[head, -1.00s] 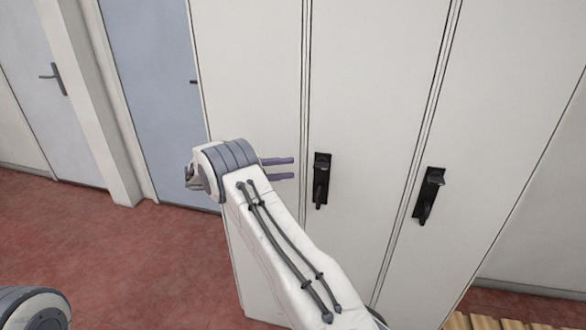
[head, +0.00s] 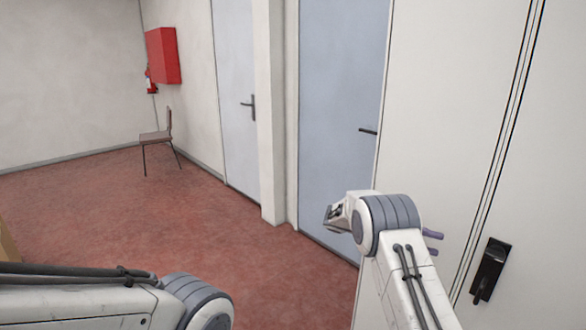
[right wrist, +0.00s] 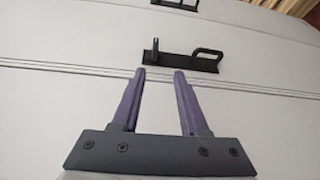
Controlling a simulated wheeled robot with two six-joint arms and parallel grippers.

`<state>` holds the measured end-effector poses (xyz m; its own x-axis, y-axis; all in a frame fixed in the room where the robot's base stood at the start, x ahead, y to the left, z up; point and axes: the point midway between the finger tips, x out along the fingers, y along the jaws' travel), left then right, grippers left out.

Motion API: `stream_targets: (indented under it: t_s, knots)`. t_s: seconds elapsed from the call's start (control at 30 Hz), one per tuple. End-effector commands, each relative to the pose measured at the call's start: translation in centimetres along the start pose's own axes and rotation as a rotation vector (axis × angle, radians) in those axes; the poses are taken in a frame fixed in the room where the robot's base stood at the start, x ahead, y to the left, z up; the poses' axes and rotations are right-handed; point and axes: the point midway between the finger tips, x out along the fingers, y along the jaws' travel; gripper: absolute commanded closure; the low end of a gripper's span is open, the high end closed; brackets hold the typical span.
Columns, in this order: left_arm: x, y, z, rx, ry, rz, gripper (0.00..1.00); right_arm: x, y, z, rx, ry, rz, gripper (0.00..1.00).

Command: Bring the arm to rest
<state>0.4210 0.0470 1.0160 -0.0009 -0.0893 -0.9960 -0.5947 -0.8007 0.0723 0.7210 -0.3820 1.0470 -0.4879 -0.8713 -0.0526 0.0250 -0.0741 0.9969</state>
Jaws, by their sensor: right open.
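My right gripper (head: 437,244) is at the right of the head view, in front of a tall white locker (head: 440,100). Its two purple fingers point right along the locker front. In the right wrist view my right gripper (right wrist: 160,72) has its fingers apart with nothing between them. A black locker handle (right wrist: 180,62) shows just beyond the fingertips there, but I cannot tell the gap. My left arm (head: 90,300) comes in at the lower left of the head view. Its gripper is out of the picture.
A black handle (head: 490,270) sits on the locker, right of my right gripper. A blue door (head: 340,110) and a pale door (head: 235,80) stand left of it. A chair (head: 157,138) and red wall box (head: 162,55) are farther back. The red floor (head: 150,210) is mostly clear.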

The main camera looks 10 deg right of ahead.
Motion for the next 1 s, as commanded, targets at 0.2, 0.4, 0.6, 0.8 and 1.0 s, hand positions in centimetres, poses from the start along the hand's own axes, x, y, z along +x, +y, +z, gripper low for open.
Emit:
stream_targets:
  t_s: [0.2,0.4,0.6,0.8,1.0]
  knots:
    - [-0.2,0.0,0.0,0.0,0.0,0.0,0.5,-6.1,0.3,6.6,-0.248,0.195,-0.335,0.56]
    - [-0.4,0.0,0.0,0.0,0.0,0.0,0.5,-11.3,-1.3,17.0,-0.506,0.42,-0.68,0.56]
    - [-0.6,0.0,0.0,0.0,0.0,0.0,0.5,-14.2,-3.2,29.0,-0.716,0.651,-1.006,0.56]
    - [-0.7,0.1,0.0,0.0,0.0,0.0,0.5,-14.6,-4.7,38.3,-0.837,0.834,-1.265,0.56]
    - [-0.8,0.1,0.0,0.0,0.0,0.0,0.5,-14.3,-5.5,42.0,-0.871,0.91,-1.385,0.56]
